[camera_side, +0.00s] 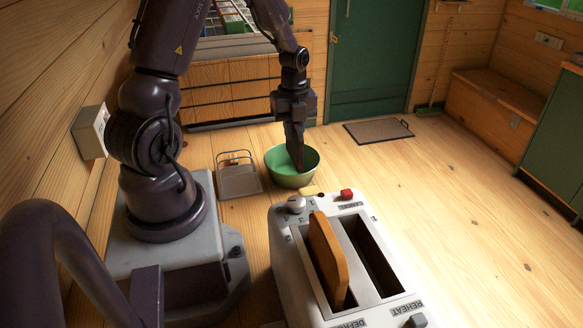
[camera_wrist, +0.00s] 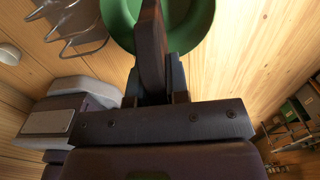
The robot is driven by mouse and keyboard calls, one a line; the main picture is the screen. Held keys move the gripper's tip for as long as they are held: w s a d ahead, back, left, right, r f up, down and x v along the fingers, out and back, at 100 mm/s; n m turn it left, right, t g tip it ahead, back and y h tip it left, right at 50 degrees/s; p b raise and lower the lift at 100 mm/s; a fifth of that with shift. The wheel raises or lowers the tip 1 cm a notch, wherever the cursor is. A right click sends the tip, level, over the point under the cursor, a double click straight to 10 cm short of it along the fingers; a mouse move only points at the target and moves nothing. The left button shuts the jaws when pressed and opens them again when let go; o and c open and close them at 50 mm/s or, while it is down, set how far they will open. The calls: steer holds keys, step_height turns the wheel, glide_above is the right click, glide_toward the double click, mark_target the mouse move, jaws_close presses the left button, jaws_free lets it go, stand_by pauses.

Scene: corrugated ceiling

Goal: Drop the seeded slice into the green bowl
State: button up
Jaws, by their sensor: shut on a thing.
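My gripper (camera_side: 291,122) points down over the green bowl (camera_side: 281,179), shut on a dark, thin slab that I take to be the seeded slice (camera_side: 297,152). In the wrist view the slab (camera_wrist: 151,45) stands edge-on between the fingers (camera_wrist: 155,88) and reaches toward the bowl (camera_wrist: 196,35). Its seeds cannot be made out. In the side view its lower end overlaps the bowl's opening; whether it touches the bowl cannot be told. A lighter brown slice (camera_side: 327,262) stands upright in the left slot of the white toaster (camera_side: 291,258); the right slot looks empty.
A wire-handled grey metal piece (camera_side: 238,179) lies left of the bowl. A small pale item (camera_side: 309,190) shows between bowl and toaster. A dark mat (camera_side: 378,130) lies before the green door (camera_side: 375,50). The wooden surface to the right is clear.

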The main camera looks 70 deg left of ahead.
steer(key=o, duration=0.8)
step_height(320, 180, up, 13)
stand_by(0.4)
